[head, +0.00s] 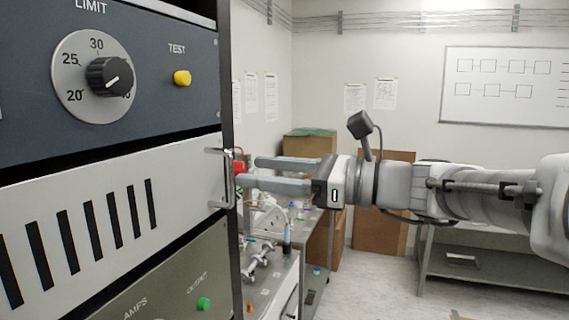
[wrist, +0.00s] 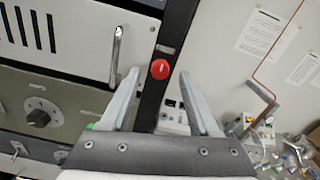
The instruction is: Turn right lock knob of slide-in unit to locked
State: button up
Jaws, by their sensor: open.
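The slide-in unit is most likely the pale slotted panel (head: 180,185) in the rack, with a metal handle at its right end; it also shows at upper left in the wrist view (wrist: 75,25). A round red knob (wrist: 160,69), probably the right lock knob, sits on the dark rack post beside the panel. My gripper (head: 248,172) is open and empty. In the wrist view its fingertips (wrist: 160,74) lie either side of the red knob, with gaps. I cannot tell the knob's turn position.
The metal handle (wrist: 115,55) stands out close to my left finger. A dark panel (head: 140,60) with a limit dial is above, and a grey-green panel (head: 185,270) is below. A cluttered bench (head: 275,265) lies beyond the rack.

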jog(key=shift+x, duration=0.95)
jog(key=shift+c, duration=0.2)
grip_shut()
